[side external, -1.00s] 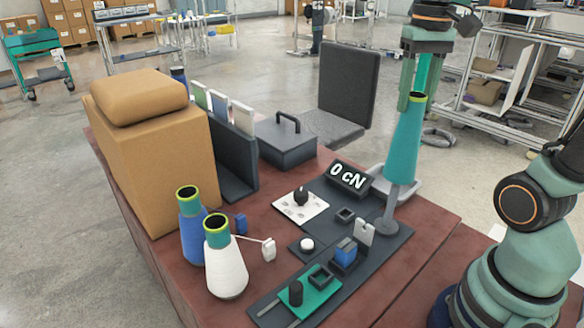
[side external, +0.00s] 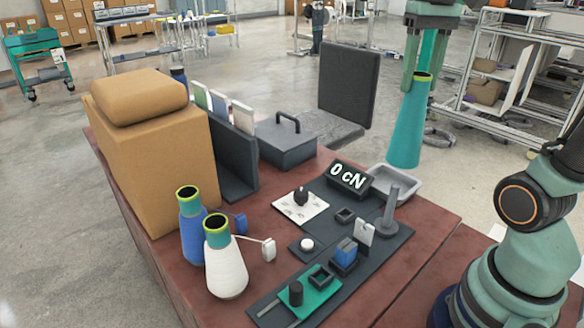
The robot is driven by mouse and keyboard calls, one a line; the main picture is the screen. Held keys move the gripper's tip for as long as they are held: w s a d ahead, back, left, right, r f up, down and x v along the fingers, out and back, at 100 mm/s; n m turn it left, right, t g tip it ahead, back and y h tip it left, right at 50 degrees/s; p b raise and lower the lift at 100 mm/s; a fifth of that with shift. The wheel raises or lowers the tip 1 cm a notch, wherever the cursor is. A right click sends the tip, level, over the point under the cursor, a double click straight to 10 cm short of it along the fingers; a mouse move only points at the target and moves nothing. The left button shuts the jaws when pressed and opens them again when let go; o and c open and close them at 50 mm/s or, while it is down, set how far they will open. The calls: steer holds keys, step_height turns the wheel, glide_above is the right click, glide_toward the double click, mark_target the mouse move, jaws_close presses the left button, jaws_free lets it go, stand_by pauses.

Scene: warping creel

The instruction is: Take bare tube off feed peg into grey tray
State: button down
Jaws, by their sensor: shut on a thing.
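The bare tube (side external: 408,130) is a teal cone with a dark opening and a yellow-green rim at its top. My gripper (side external: 421,78) is shut on its upper end and holds it upright in the air. The tube is clear of the feed peg (side external: 391,208), a bare grey post on a round foot at the right of the dark plate. The grey tray (side external: 414,184) lies behind the peg, below the tube in the picture, and looks empty.
A blue cone (side external: 193,225) and a white cone (side external: 225,268) stand at the front left. A "0 cN" display (side external: 349,178) sits beside the tray.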

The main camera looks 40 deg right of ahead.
steer(key=w+d, duration=0.4)
steer(key=d, duration=0.3)
steer(key=w+d, duration=0.4)
steer(key=d, duration=0.3)
steer(key=shift+w+d, duration=0.25)
steer(key=shift+d, duration=0.1)
steer(key=shift+f, duration=0.15)
step_height(320, 180, down, 16)
stand_by(1.5)
stand_by(0.3)
steer(key=shift+f, duration=1.75)
